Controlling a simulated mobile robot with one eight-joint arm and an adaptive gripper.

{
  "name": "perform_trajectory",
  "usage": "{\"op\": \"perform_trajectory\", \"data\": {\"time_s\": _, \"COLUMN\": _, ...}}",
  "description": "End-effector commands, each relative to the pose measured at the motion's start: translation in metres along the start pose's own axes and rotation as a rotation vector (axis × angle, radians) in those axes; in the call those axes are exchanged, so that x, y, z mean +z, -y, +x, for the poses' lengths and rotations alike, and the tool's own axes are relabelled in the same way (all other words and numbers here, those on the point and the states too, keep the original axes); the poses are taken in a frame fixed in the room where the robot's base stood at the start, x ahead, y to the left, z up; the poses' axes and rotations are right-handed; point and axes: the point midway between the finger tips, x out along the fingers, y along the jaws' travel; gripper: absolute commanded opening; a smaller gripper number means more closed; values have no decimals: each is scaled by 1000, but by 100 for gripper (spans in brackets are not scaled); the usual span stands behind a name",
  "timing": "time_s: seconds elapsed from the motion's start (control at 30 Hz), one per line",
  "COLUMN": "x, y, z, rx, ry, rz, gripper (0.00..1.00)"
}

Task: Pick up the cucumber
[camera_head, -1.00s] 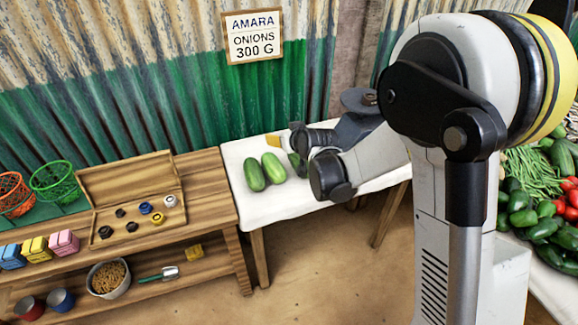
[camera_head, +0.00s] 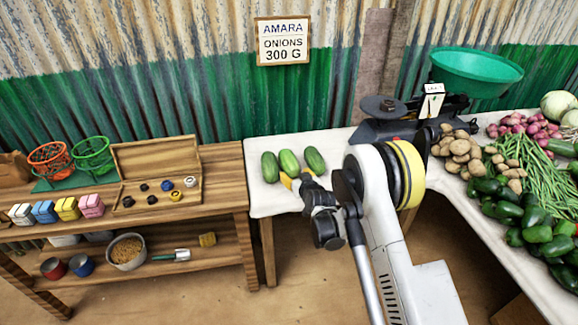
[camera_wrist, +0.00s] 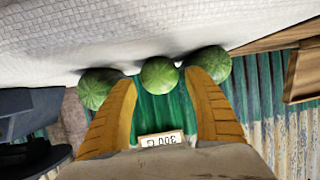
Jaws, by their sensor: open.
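Three green cucumbers lie side by side on the white-covered table: the left one (camera_head: 269,167), the middle one (camera_head: 289,163) and the right one (camera_head: 314,160). My gripper (camera_head: 298,181), with its orange fingers, is at their near ends. In the wrist view the picture is upside down, and the cucumbers show end-on. The middle cucumber (camera_wrist: 158,75) lies beyond the gap between my open, empty fingers (camera_wrist: 160,88). The other two, one on the left (camera_wrist: 95,88) and one on the right (camera_wrist: 211,64), lie just outside the fingertips. I cannot tell whether the fingertips touch any of them.
A black balance scale (camera_head: 405,125) with a green pan (camera_head: 475,72) stands right of the cucumbers. Potatoes (camera_head: 460,148), onions and other vegetables fill the right table. A wooden bench (camera_head: 215,180) with weights and baskets stands left. The corrugated wall (camera_head: 220,100) is close behind.

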Motion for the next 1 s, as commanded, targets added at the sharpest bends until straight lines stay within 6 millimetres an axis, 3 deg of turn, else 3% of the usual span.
{"op": "perform_trajectory", "data": {"time_s": 0.3, "x": -2, "y": -1, "z": 46, "rx": 0, "ry": 0, "rz": -1, "gripper": 61}}
{"op": "perform_trajectory", "data": {"time_s": 0.57, "x": -4, "y": -1, "z": 48, "rx": 0, "ry": 0, "rz": 0, "gripper": 61}}
{"op": "perform_trajectory", "data": {"time_s": 0.6, "x": -4, "y": -1, "z": 48, "rx": 0, "ry": 0, "rz": 0, "gripper": 56}}
{"op": "perform_trajectory", "data": {"time_s": 0.73, "x": -4, "y": -2, "z": 48, "rx": 0, "ry": 1, "rz": 0, "gripper": 16}}
{"op": "perform_trajectory", "data": {"time_s": 0.77, "x": -4, "y": -2, "z": 48, "rx": 0, "ry": 1, "rz": 0, "gripper": 12}}
{"op": "perform_trajectory", "data": {"time_s": 1.0, "x": -4, "y": -2, "z": 48, "rx": 0, "ry": 1, "rz": 0, "gripper": 12}}
